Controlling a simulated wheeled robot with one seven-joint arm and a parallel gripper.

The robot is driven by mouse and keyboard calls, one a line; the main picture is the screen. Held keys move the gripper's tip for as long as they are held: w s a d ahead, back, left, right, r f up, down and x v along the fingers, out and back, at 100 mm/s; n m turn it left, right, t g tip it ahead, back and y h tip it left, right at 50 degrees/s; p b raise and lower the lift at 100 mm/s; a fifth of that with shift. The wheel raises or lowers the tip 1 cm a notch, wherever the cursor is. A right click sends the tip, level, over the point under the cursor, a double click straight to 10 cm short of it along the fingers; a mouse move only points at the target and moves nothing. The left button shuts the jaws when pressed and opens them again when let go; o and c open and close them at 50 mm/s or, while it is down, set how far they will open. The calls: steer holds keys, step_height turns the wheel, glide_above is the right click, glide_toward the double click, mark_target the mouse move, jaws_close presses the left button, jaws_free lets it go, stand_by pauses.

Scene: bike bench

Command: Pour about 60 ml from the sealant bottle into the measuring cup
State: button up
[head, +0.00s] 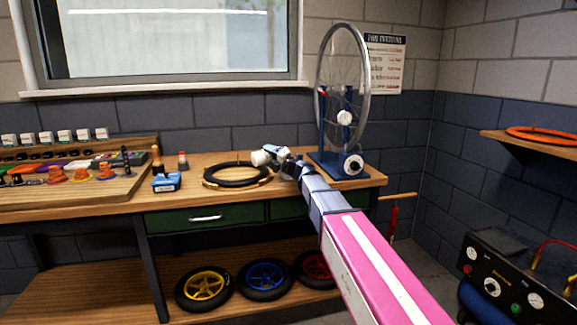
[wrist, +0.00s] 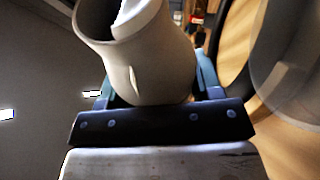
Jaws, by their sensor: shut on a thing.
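A pale, cream-white bottle, seemingly the sealant bottle (wrist: 150,60), is held between the jaws of my gripper (wrist: 155,82), its open-looking mouth at the top left. In the head view my gripper (head: 279,154) is above the bench at the far end of my arm, with the small white bottle (head: 261,158) at its tip. The bottle appears tilted. A translucent curved shape, possibly the measuring cup (wrist: 288,75), is at the right edge of the wrist view, apart from the bottle. I cannot make out the cup in the head view, nor any liquid level.
A black tyre (head: 225,175) lies on the workbench (head: 190,208) beside my gripper. A wheel in a blue truing stand (head: 340,165) stands to the right. A blue box (head: 166,182) and a tool board (head: 90,190) are at left. Wheels sit on the lower shelf.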

steer(key=shift+r+m+t, duration=0.3)
steer(key=shift+r+m, duration=0.4)
steer(key=shift+r, duration=0.2)
steer(key=shift+d+r+m+p, duration=0.25)
steer(key=shift+r+m+p, duration=0.1)
steer(key=shift+m, duration=0.15)
stand_by(1.2)
steer(key=shift+w+r+m+t, duration=0.1)
steer(key=shift+w+m+t, duration=0.1)
steer(key=shift+m+t, duration=0.1)
stand_by(0.7)
